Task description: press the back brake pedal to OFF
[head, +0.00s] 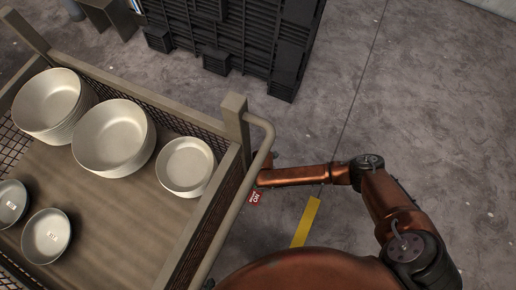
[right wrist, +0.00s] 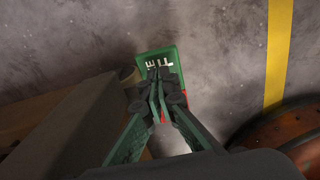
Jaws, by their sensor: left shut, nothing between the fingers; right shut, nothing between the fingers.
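The brake pedal shows in the head view as a small red plate (head: 255,198) lettered "ON", low beside the cart's corner post. In the right wrist view its green plate (right wrist: 152,54) with white letters, partly covered, lies just beyond my fingertips, with bits of red below it. My right gripper (right wrist: 158,86) is shut and empty, its dark tips overlapping the green plate; I cannot tell whether they touch. In the head view my right arm reaches left to the post, and its hand is hidden. My left gripper is not in view.
The mesh cart (head: 188,245) carries several pale bowls (head: 114,137). Its post (head: 235,122) and curved handle rail (head: 255,165) stand close to my right forearm. A dark ribbed crate (head: 245,40) stands behind. A yellow floor stripe (head: 306,222) runs nearby; floor at right is clear.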

